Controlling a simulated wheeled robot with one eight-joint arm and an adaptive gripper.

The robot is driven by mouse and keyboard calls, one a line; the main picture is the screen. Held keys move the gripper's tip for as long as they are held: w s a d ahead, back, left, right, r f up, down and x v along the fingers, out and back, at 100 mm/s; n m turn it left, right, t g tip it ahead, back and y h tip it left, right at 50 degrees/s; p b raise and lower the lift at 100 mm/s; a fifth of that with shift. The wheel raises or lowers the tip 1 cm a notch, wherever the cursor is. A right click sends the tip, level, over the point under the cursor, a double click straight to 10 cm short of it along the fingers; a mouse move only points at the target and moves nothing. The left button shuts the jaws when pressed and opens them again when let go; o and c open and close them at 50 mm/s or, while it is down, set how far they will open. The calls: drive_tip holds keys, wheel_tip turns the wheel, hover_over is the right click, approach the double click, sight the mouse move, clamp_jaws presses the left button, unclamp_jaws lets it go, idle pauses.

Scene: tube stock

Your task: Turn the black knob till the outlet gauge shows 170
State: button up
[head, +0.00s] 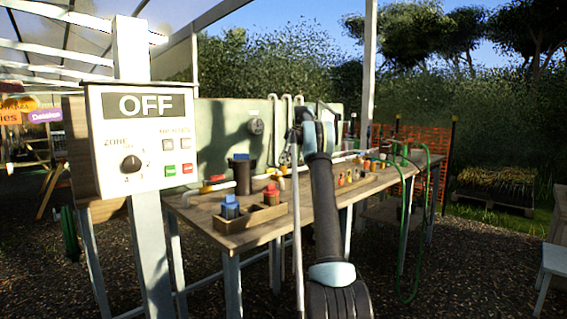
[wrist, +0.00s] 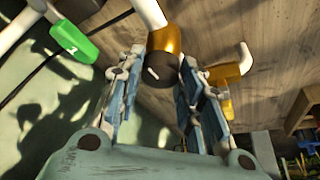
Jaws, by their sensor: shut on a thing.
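The black knob (wrist: 163,68) has a white mark on its face and sits on a brass-coloured body (wrist: 168,41) joined to a white pipe. In the wrist view my gripper (wrist: 164,62) has one finger on each side of the knob and is shut on it. In the head view my arm reaches over the bench and the held knob is hidden or too small to make out. A round gauge-like disc (head: 257,126) is on the green backboard; I cannot read it or tell whether it is the outlet gauge.
A green tag (wrist: 75,42) marked 1 and another brass fitting (wrist: 225,92) flank the knob. The wooden bench (head: 238,241) holds a tray with blue and red pieces, a dark cup (head: 241,178) and pipes. A control box (head: 142,141) reading OFF stands left.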

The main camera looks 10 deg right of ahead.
idle(0.4)
drive_tip(key=o, duration=1)
drive_tip(key=shift+a, duration=0.1)
drive_tip(key=shift+o, duration=0.2)
drive_tip(key=v, duration=0.7)
drive_tip(key=shift+w+r, duration=0.15)
drive_tip(key=shift+r, duration=0.15)
